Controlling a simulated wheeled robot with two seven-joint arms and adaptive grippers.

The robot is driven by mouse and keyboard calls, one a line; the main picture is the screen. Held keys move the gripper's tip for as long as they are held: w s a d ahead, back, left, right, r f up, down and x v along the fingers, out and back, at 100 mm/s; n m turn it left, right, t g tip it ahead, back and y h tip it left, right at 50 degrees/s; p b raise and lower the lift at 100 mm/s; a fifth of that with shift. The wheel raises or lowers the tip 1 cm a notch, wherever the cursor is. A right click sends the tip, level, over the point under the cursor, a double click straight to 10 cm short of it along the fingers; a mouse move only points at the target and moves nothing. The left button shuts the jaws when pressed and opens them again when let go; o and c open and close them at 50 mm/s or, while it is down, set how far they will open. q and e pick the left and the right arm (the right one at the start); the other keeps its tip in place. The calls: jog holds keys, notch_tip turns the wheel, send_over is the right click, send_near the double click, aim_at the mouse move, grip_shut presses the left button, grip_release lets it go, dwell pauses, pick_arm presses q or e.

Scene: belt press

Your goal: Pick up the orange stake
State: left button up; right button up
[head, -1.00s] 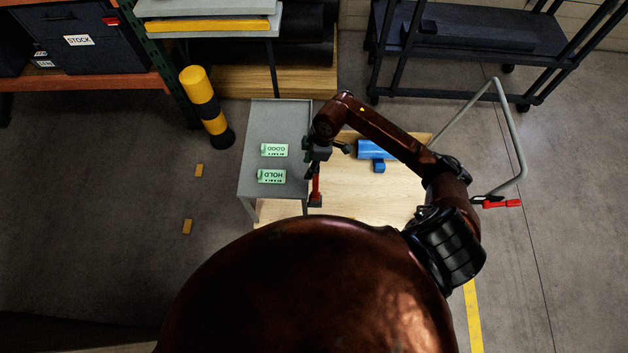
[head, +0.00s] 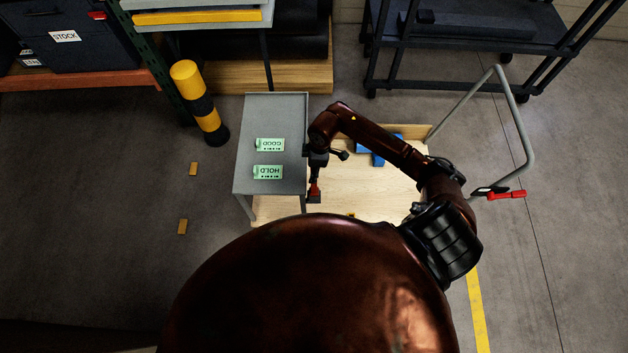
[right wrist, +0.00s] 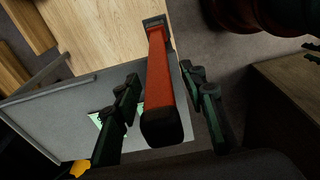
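The orange stake (head: 314,188) shows as a short red-orange bar with a dark end, beside the right edge of the grey table. In the right wrist view the stake (right wrist: 160,75) runs lengthwise between the fingers, with a dark near end and a dark block at its far end. My right gripper (head: 316,172) is above the stake in the head view. In the right wrist view my right gripper (right wrist: 161,82) is open, one finger on each side of the stake, with narrow gaps showing. The stake's upper part is hidden in the head view. My left gripper is not in view.
The grey table (head: 285,103) holds a green GOOD label (head: 269,144) and a green HOLD label (head: 267,172). A pale wooden deck (head: 365,190) lies to its right, with a blue part (head: 378,159) partly behind my arm. A striped post (head: 200,103) stands left.

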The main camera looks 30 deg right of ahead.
notch_tip(320, 180, down, 2)
jog(key=shift+a+f, duration=0.1)
jog(key=shift+f, duration=0.05)
jog(key=shift+c, duration=0.2)
grip_shut()
jog(key=shift+w, duration=0.1)
dwell(0.5)
